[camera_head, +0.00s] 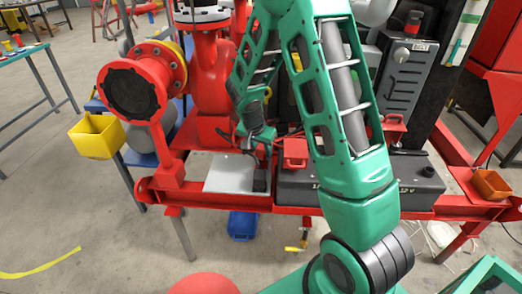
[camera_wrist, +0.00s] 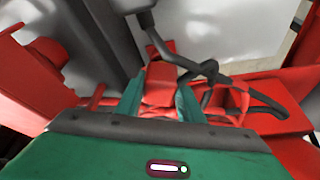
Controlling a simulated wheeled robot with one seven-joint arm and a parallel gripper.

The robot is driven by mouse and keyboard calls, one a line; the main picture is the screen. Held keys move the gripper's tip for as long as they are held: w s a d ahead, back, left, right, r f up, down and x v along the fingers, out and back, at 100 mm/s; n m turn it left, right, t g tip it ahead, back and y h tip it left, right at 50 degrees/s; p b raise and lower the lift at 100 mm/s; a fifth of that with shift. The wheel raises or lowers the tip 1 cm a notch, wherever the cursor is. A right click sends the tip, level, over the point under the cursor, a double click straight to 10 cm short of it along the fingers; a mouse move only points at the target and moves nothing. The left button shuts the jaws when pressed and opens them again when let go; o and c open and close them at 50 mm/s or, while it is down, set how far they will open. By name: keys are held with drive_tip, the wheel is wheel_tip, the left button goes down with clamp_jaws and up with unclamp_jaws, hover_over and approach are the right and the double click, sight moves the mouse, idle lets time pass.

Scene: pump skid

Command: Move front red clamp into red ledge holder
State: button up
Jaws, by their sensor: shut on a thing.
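In the wrist view my gripper (camera_wrist: 160,92) has its two green fingers closed on a red block-like piece, which I take to be the front red clamp (camera_wrist: 160,75). A dark cable (camera_wrist: 208,72) loops close beside it on the right. In the head view my gripper (camera_head: 258,138) is low behind my forearm, above the red skid frame and near the white plate; its fingertips and the held clamp are not clear there. A red block (camera_head: 295,153) sits at the left end of the dark battery box (camera_head: 290,187). I cannot tell which red part is the ledge holder.
A white plate (camera_head: 229,173) lies left of the battery box, with a small black block (camera_head: 261,180) at its right edge. A red flanged pipe (camera_head: 135,92) stands left. Another red block (camera_head: 394,124) is at the box's back right. An orange bin (camera_head: 491,184) is at right.

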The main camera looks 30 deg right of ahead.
drive_tip(key=shift+f, duration=1.2)
idle(0.3)
drive_tip(key=o, duration=1.3)
drive_tip(key=shift+o, duration=0.2)
drive_tip(key=v, duration=1)
drive_tip(key=shift+a+r, duration=0.15)
drive_tip(key=shift+r, duration=0.15)
drive_tip(key=shift+s, duration=0.1)
